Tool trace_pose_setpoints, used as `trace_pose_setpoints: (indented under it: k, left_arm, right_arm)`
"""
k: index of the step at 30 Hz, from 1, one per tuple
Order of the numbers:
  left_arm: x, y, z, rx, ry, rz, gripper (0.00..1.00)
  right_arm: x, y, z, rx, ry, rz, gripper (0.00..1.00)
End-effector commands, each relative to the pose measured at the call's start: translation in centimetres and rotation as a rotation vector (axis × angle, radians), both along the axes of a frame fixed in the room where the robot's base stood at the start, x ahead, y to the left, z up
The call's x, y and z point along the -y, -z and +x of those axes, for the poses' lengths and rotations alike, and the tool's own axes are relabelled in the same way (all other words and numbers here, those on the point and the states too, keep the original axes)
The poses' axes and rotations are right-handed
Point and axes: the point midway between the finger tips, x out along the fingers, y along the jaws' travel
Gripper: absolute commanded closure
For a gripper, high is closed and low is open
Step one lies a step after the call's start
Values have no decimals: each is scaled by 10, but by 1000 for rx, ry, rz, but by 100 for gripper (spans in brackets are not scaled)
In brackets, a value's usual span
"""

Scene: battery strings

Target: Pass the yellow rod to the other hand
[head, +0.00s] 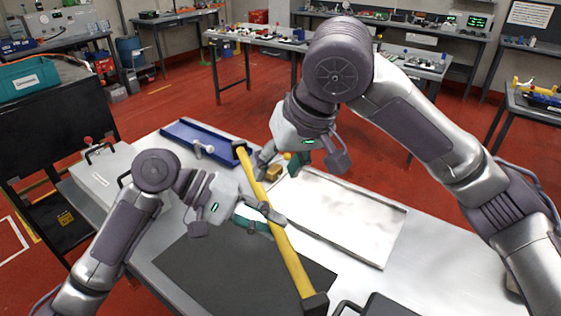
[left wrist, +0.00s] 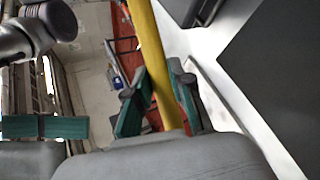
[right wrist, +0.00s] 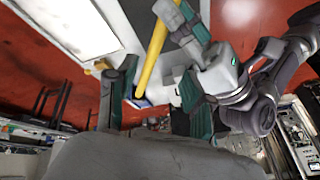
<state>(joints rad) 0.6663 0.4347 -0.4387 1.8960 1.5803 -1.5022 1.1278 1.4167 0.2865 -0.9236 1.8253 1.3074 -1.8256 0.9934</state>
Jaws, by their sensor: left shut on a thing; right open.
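The yellow rod (head: 286,247) has black ends and slants across the table from upper left to lower right in the head view. My left gripper (head: 262,217) is shut on it around its middle. The rod also runs between the green-padded left fingers in the left wrist view (left wrist: 150,50). My right gripper (head: 281,163) is open, close to the rod's upper end. In the right wrist view the rod (right wrist: 152,58) shows between the spread right fingers (right wrist: 157,98). I cannot tell whether they touch it.
The table holds a blue tray (head: 205,137), a white tray (head: 350,215), a dark mat (head: 205,262) and a small tan block (head: 273,173). A light case (head: 105,172) stands at the left. A black case (head: 385,305) is at the front edge.

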Motion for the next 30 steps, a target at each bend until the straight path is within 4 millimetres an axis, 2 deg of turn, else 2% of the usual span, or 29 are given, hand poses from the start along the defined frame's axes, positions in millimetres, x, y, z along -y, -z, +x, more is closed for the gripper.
trace_pose_setpoints:
  k: [12, 18, 24, 30]
  left_arm:
    - [0, -1, 0, 2, 1, -2, 100]
    - [0, -1, 0, 2, 1, -2, 100]
    - [0, -1, 0, 2, 0, -2, 100]
    - [0, -1, 0, 2, 0, -2, 100]
  right_arm:
    - [-23, 68, 20, -3, 3, 1, 48]
    - [-32, 93, 28, -3, 3, 2, 48]
    - [-36, 103, 32, 0, 3, 4, 48]
    - [-36, 104, 33, 0, 3, 4, 48]
